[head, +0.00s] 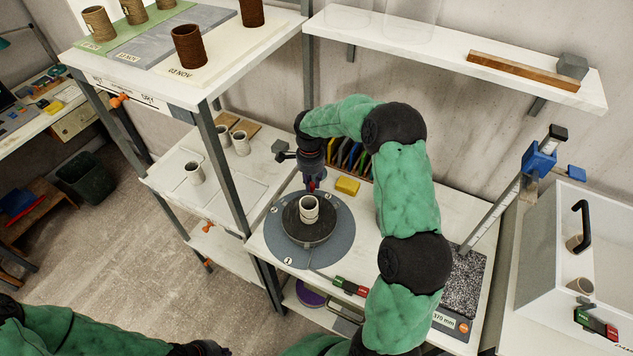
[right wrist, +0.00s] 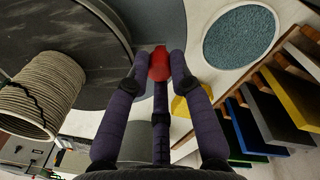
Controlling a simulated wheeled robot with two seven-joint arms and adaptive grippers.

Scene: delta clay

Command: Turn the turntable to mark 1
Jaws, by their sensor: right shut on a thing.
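The turntable (head: 310,231) is a dark round disc on a grey round base plate (head: 340,242) with small white marks. One mark (head: 288,261) at the front looks like a 1. A ribbed clay cup (head: 309,208) stands upright on the disc, and it shows at the left of the right wrist view (right wrist: 38,98). My right gripper (head: 312,186) is at the disc's far edge. In the right wrist view its fingers are shut on a red knob (right wrist: 160,64) beside the disc. A dark end of my left arm (head: 200,349) shows at the bottom edge; its fingers cannot be made out.
A yellow block (head: 347,186) lies behind the turntable, near a rack of coloured slabs (head: 352,158). A red and green block (head: 349,286) is at the front. A height gauge (head: 508,195) stands to the right. A shelf unit (head: 222,168) with cups is at left.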

